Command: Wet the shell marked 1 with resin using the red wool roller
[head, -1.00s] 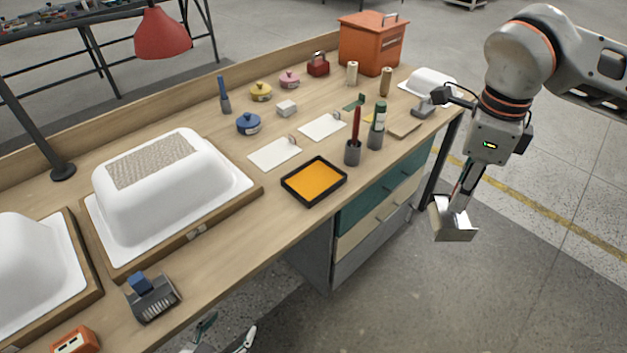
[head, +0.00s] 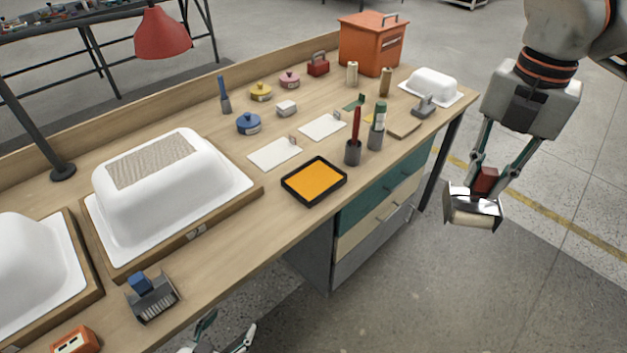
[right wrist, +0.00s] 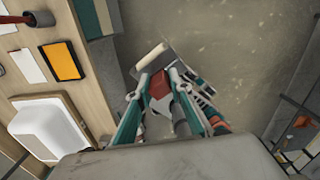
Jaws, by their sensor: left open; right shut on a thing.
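My right gripper (head: 484,190) is shut on the red block handle of a roller (head: 470,217) with a cream sleeve and metal guard. It hangs in the air right of the bench; the right wrist view shows the cream roller (right wrist: 152,55) over the floor. A white shell (head: 205,185) with a beige fibre patch on top sits on a wooden board. A second white shell (head: 35,262) is cut by the left edge. A black tray (head: 343,184) holds orange-yellow resin. My left gripper (head: 228,340) is open and empty, low at the bottom edge.
A blue-handled grey tool (head: 152,297) and an orange device (head: 75,341) lie at the near bench edge. Holders with a red tool (head: 354,140) and a green tool (head: 377,128) stand behind the tray. A red lamp (head: 162,33) overhangs the back left. Open floor lies at right.

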